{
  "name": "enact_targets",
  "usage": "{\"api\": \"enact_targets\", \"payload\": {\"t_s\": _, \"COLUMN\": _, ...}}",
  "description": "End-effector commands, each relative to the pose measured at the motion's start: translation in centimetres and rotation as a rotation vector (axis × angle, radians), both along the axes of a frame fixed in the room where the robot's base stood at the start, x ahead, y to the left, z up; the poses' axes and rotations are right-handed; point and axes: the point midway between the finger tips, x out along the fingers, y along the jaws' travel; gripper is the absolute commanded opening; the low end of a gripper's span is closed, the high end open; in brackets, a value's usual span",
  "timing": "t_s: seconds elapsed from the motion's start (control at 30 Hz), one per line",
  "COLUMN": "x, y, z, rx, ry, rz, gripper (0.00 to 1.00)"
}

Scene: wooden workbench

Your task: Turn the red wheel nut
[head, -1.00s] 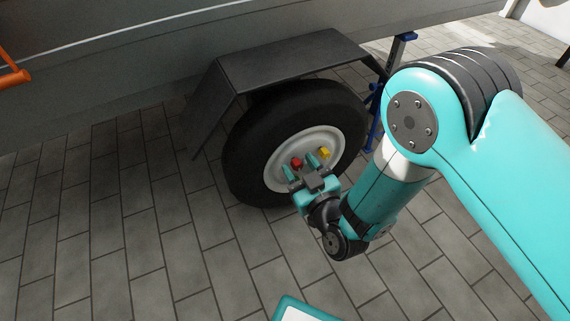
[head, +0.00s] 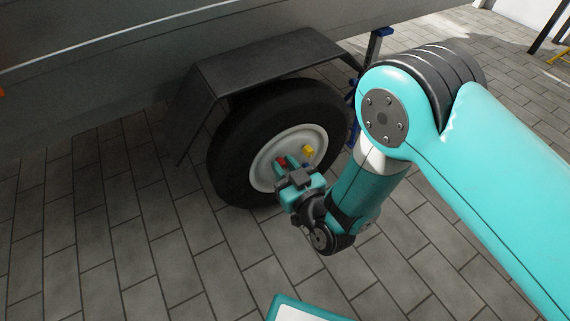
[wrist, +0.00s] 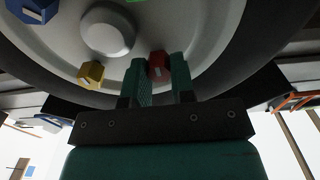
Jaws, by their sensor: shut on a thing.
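The red wheel nut (head: 281,161) sits on the pale rim of the wheel (head: 262,168), partly hidden by my fingers in the head view. The wrist view shows the red nut (wrist: 158,67) between the two teal fingertips. My gripper (head: 287,164) is shut on this nut, one finger on each side. It also shows at the bottom middle of the wrist view (wrist: 162,70).
A yellow nut (wrist: 90,73), a blue nut (wrist: 32,10) and a green nut (wrist: 136,1) sit around the hub cap (wrist: 107,38). A dark fender (head: 270,60) overhangs the tyre. A blue stand (head: 353,105) is behind. The paved floor at left is clear.

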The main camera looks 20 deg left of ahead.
Motion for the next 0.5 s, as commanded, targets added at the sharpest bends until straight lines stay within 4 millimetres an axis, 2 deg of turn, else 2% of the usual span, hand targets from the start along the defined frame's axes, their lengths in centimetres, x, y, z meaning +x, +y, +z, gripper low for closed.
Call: {"api": "enact_targets", "payload": {"t_s": 0.5, "x": 0.09, "y": -0.20, "z": 0.22, "rx": 0.300, "ry": 0.353, "rz": -0.009, "gripper": 0.00}}
